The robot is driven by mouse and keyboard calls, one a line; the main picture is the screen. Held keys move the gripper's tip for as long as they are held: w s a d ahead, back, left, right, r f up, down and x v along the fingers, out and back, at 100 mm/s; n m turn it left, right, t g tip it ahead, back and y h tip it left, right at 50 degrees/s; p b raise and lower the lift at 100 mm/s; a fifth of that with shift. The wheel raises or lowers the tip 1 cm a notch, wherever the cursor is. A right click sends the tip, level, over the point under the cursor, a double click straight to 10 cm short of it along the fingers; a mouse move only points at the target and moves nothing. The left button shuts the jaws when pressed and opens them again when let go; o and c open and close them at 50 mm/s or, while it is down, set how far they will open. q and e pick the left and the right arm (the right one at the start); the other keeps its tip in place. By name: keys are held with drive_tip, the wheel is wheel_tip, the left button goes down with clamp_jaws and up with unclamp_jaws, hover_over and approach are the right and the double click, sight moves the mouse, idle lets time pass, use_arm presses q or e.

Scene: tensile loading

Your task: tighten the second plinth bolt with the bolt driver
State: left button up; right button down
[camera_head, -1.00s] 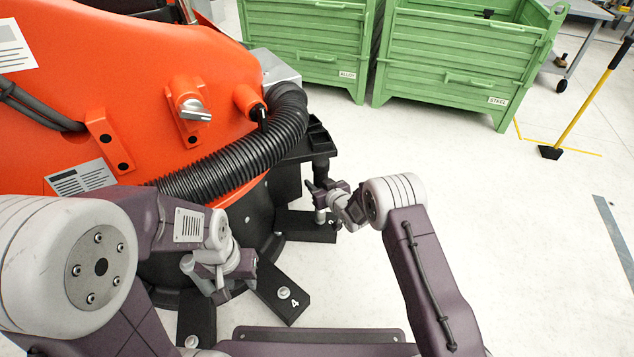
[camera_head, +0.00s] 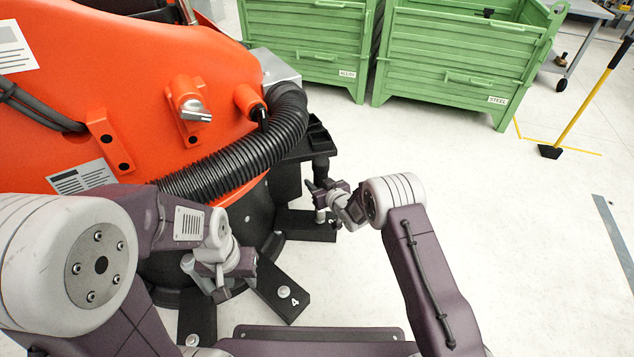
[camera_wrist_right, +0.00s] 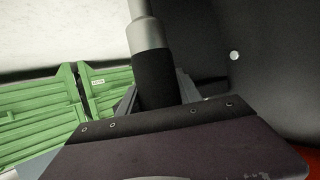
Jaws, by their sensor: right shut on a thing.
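My right gripper (camera_head: 322,192) is shut on the bolt driver (camera_head: 320,165), which stands about upright over a black plinth foot (camera_head: 298,224). In the right wrist view the driver (camera_wrist_right: 152,75) shows a black grip and a lighter metal part. The driver's lower end is near that foot; I cannot tell whether it sits on a bolt. Another black foot, marked 4 (camera_head: 270,287), has a pale bolt (camera_head: 284,292). A third foot (camera_head: 198,312) has a bolt (camera_head: 191,341) near the bottom edge. My left gripper (camera_head: 218,284) hangs beside foot 4, with its finger gap unclear.
The orange machine (camera_head: 150,60) with a black ribbed hose (camera_head: 235,160) fills the left. Green crates (camera_head: 455,65) stand at the back. A yellow-handled tool (camera_head: 585,105) stands at the right. The white floor between is clear.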

drive_tip(key=shift+f, duration=1)
idle(1.2)
drive_tip(key=shift+s+f, duration=0.15)
drive_tip(key=shift+f, duration=0.35)
idle(1.3)
drive_tip(key=shift+r, duration=0.1)
drive_tip(key=shift+w+r+p, duration=0.2)
drive_tip(key=shift+r+p, duration=2.2)
drive_tip(key=shift+r, duration=0.75)
